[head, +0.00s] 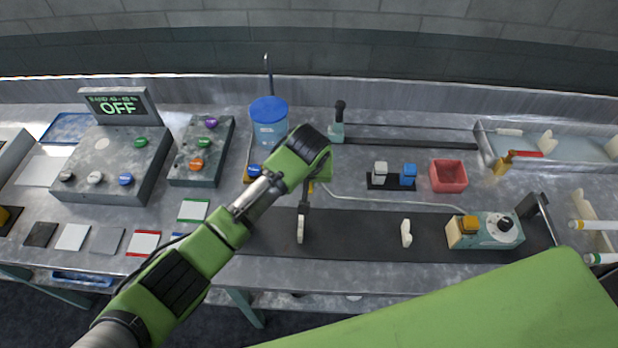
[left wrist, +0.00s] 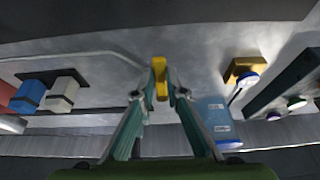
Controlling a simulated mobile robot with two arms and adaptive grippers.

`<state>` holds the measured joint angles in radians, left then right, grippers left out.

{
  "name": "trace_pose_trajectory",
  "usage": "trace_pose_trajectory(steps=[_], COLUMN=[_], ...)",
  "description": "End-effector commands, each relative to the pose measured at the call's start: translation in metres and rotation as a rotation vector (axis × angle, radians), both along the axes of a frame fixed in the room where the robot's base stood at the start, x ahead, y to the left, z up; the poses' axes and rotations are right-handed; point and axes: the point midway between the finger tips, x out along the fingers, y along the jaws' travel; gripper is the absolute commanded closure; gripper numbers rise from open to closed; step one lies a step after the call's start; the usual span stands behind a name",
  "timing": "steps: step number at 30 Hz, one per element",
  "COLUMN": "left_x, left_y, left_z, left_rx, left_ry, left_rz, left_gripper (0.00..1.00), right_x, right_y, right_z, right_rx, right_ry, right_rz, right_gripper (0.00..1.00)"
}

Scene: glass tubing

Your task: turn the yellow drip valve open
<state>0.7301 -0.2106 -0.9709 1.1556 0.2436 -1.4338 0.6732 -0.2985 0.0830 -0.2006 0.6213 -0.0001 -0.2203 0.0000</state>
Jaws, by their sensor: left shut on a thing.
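The yellow drip valve's handle (left wrist: 160,78) is a small upright yellow bar between the tips of my left gripper (left wrist: 161,90) in the left wrist view. The two fingers are closed on it. In the head view only a bit of yellow (head: 311,187) shows beside my left gripper's wrist, which hides most of the gripper and the valve. How far the valve is turned cannot be told. My right gripper is in neither view.
A blue tank (head: 269,120) stands behind my left gripper, also seen in the left wrist view (left wrist: 212,112). A brass block with a blue knob (left wrist: 246,72) is close by. A control box (head: 203,152) stands left; a red tray (head: 448,176) lies right. The display (head: 118,105) reads OFF.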

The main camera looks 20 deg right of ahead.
Motion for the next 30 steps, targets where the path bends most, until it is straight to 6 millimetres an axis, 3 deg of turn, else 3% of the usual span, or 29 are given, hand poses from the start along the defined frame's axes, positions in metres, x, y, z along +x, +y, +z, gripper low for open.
trace_pose_trajectory(steps=[15,16,17,30], left_x=[0.0003,0.0003,0.0003,-0.0014], left_y=[-0.0020,-0.0020,-0.0021,-0.0006], left_z=[0.0009,0.0009,0.0009,0.0048], left_rx=[-0.006,-0.006,-0.006,-0.003], left_ry=[-0.002,-0.002,-0.001,-0.001], left_rz=[0.018,0.018,0.018,0.017], left_gripper=[1.00,0.80,0.72,0.71], right_x=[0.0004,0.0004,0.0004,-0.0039], right_y=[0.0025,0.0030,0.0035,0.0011], right_z=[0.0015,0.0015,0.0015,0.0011], right_rx=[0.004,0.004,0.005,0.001], right_ry=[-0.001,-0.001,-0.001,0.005], right_rz=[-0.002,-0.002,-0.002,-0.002], right_gripper=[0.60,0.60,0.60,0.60])
